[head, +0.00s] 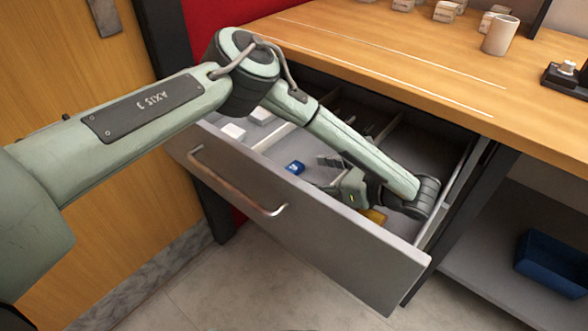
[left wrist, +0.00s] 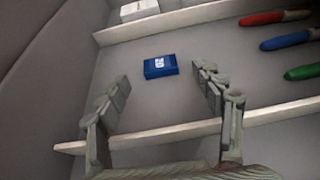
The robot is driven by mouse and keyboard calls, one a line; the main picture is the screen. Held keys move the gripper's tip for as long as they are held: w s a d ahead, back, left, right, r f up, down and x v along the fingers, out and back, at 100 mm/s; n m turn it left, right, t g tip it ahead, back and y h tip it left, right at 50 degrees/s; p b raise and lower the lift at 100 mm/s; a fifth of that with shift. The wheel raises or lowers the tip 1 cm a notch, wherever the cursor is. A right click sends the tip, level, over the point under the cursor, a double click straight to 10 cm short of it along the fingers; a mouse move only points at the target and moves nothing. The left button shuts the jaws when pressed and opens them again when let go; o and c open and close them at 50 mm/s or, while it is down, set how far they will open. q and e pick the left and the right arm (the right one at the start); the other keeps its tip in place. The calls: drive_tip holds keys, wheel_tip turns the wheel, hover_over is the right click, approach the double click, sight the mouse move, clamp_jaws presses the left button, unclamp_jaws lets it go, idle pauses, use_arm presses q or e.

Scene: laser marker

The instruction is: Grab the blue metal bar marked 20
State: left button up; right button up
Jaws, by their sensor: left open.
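The blue metal bar (head: 295,168) lies in a compartment of the open drawer, and its white marking is too small to read surely. It also shows in the left wrist view (left wrist: 160,67), lying flat ahead of the gripper. My left gripper (head: 330,172) reaches down into the drawer from the right of the bar. In the left wrist view the left gripper (left wrist: 163,88) is open and empty, its fingers spread on either side of the bar's line, with the bar just beyond the fingertips. My right gripper is not in view.
The drawer (head: 300,240) is pulled out, with thin dividers (left wrist: 270,112). Red, blue and green handles (left wrist: 285,45) lie in the neighbouring area. A white block (left wrist: 140,9) is beyond the far divider. The wooden desk (head: 400,60) overhangs the drawer's back. A blue bin (head: 552,262) stands on a shelf at right.

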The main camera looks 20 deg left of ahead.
sight(293, 167)
use_arm(q)
drive_tip(key=x, duration=0.4)
drive_tip(key=shift+a, duration=0.15)
drive_tip(key=c, duration=1.3)
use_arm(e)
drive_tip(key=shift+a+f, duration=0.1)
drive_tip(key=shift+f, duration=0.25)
use_arm(q)
drive_tip(key=shift+o, duration=0.2)
